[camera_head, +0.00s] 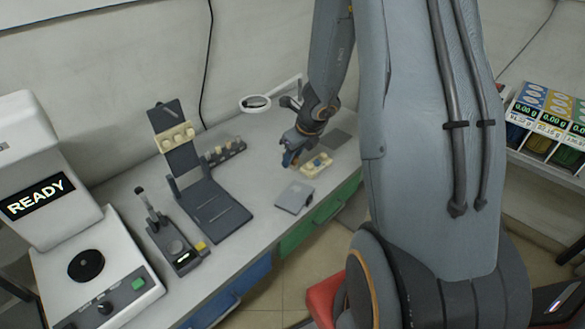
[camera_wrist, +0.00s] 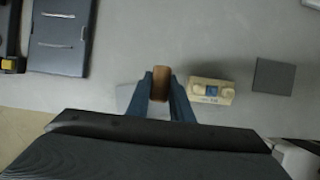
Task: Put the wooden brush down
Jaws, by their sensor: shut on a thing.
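The wooden brush (camera_wrist: 160,82) shows as a brown block between the blue fingers of my gripper (camera_wrist: 160,98) in the wrist view. The gripper is shut on it. In the head view my gripper (camera_head: 290,157) is low over the far part of the bench, just left of a cream block. The brush is too small and too covered to make out there. I cannot tell whether it touches the bench top.
The cream block with a blue part (camera_head: 316,165) is close to my gripper's right. A dark square pad (camera_head: 336,138) lies behind it. A small grey plate (camera_head: 295,197) lies nearer. Bare bench lies between.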

